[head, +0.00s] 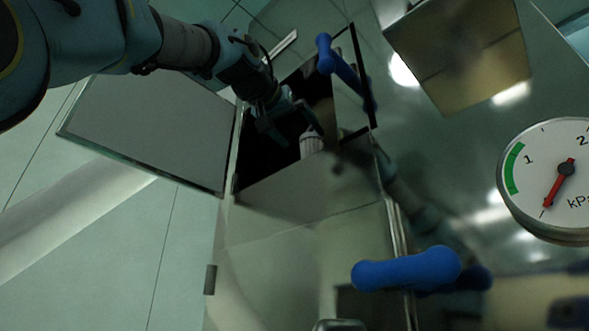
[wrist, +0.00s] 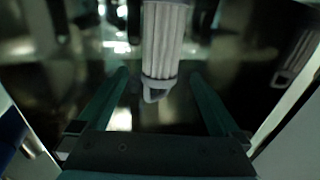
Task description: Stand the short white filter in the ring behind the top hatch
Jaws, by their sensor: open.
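The short white filter (head: 311,143) shows in the head view inside the dark opening behind the top hatch (head: 150,125), which stands swung open to the left. In the wrist view the ribbed white filter (wrist: 161,45) hangs down from the top edge, between and beyond the two fingers. My gripper (head: 285,122) is open at the opening, close to the filter's upper left. In the wrist view my gripper (wrist: 160,85) has its fingers apart with nothing clamped between them. The ring is hidden in the dark; I cannot tell if the filter stands in it.
A blue handle (head: 345,72) stands beside the opening at its upper right. Another blue handle (head: 408,268) sits lower on the cabinet front. A pressure gauge (head: 562,180) is at the right, and a metal box (head: 460,50) juts out at the upper right. The opening's edges lie close around my gripper.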

